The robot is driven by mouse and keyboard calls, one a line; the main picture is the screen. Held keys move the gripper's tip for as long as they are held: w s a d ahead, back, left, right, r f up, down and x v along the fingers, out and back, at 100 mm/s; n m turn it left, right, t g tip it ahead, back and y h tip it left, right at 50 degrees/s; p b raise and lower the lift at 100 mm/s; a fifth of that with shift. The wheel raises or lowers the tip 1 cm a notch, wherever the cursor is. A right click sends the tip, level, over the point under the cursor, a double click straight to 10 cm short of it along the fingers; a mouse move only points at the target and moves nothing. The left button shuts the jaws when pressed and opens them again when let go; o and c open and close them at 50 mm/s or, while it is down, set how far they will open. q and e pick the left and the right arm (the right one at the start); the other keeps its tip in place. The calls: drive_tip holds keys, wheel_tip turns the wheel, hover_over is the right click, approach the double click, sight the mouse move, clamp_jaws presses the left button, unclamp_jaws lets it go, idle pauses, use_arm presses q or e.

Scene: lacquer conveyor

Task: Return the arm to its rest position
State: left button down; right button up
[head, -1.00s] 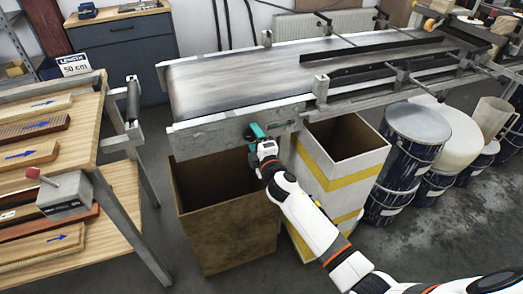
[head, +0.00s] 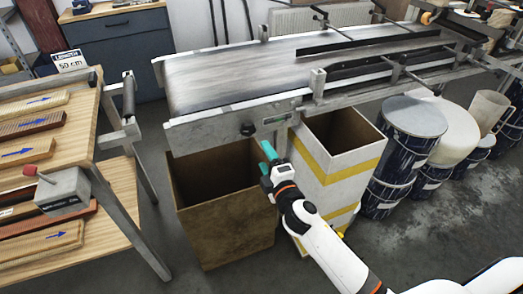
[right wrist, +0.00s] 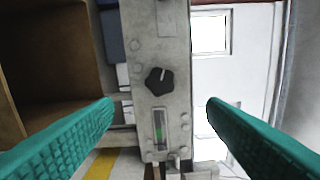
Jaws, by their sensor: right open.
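My right gripper (head: 266,162) is open and empty, with teal fingers, in front of the conveyor's side frame, above the gap between the brown bin and the white bin. In the right wrist view its two teal fingers (right wrist: 160,112) stand wide apart. Between and beyond them are a black knob (right wrist: 159,81) and a slot with a green mark (right wrist: 158,128) on the grey conveyor panel. The knob (head: 247,129) also shows in the head view, left of the fingertips and apart from them. My left gripper is not in view.
The conveyor belt (head: 240,75) is empty in its near part. An open brown bin (head: 225,235) and a white bin with yellow stripes (head: 350,165) stand below it. Paint drums (head: 413,125) stand at right. A wooden table (head: 85,125) with slats and a grey lever box (head: 64,195) is at left.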

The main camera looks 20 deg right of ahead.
drive_tip(key=s+d+f+m+g+p, duration=0.1)
drive_tip(key=s+f+m+g, duration=0.3)
drive_tip(key=f, duration=0.7)
drive_tip(key=s+d+f+m+g+p, duration=0.1)
drive_tip(key=s+f+g, duration=0.1)
drive_tip(key=s+f, duration=0.6)
drive_tip(key=s+d+f+m+g+p, duration=0.1)
drive_tip(key=s+f+m+g, duration=0.15)
drive_tip(key=f, duration=1.05)
drive_tip(key=s+f+m+g, duration=0.2)
drive_tip(key=s+f, duration=0.2)
drive_tip(key=s, duration=0.7)
drive_tip(key=s+f+m+g+p, duration=0.1)
drive_tip(key=s+f+m+g, duration=0.2)
drive_tip(key=s, duration=0.8)
drive_tip(key=s+f+m+g+p, duration=0.1)
drive_tip(key=s+f+m+g, duration=0.1)
drive_tip(key=s+f, duration=0.5)
drive_tip(key=s+g, duration=0.1)
drive_tip(key=s, duration=0.3)
drive_tip(key=shift+s+f+h, duration=0.25)
drive_tip(key=shift+h, duration=0.05)
drive_tip(key=shift+m+g, duration=0.25)
